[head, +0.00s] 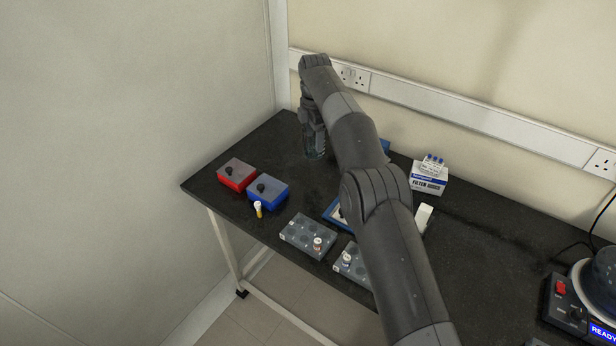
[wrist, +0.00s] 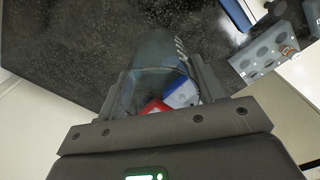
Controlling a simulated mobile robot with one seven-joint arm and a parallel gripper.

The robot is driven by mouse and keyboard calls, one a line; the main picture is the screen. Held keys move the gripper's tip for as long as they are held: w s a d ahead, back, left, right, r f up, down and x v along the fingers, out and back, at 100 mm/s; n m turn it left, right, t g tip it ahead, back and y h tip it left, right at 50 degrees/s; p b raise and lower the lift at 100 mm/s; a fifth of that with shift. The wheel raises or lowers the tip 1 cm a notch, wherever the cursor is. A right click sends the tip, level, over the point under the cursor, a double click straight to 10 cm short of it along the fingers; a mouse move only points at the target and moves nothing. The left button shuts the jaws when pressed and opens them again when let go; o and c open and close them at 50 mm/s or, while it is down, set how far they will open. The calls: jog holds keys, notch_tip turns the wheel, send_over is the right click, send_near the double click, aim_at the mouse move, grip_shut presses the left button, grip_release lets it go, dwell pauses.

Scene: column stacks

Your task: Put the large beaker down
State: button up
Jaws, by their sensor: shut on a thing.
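The large beaker (head: 315,151) is clear glass and shows below my gripper (head: 313,132) at the back left of the black bench in the head view. In the wrist view my gripper (wrist: 160,88) is shut on the beaker (wrist: 156,55), with one finger on each side of its wall. The head view shows only the lower part of the beaker; my gripper hides the rest. I cannot tell whether its base touches the bench.
Grey racks (head: 305,236) lie at the front. A filter box (head: 428,178) stands at the back. Bare bench (head: 270,142) lies left of the beaker.

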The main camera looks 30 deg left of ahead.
aim_at(308, 142)
jog(key=shift+s+a+f+n, duration=0.2)
jog(key=shift+a+f+n, duration=0.2)
jog(key=shift+f+n, duration=0.15)
jog(key=shift+s+a+f+n, duration=0.2)
jog(key=shift+a+f+n, duration=0.2)
jog(key=shift+f+n, duration=0.15)
jog(key=shift+f, duration=3.85)
jog(key=shift+f, duration=0.1)
jog(key=o, duration=1.1)
notch_tip(308, 142, up, 7)
jog(key=shift+r, duration=0.35)
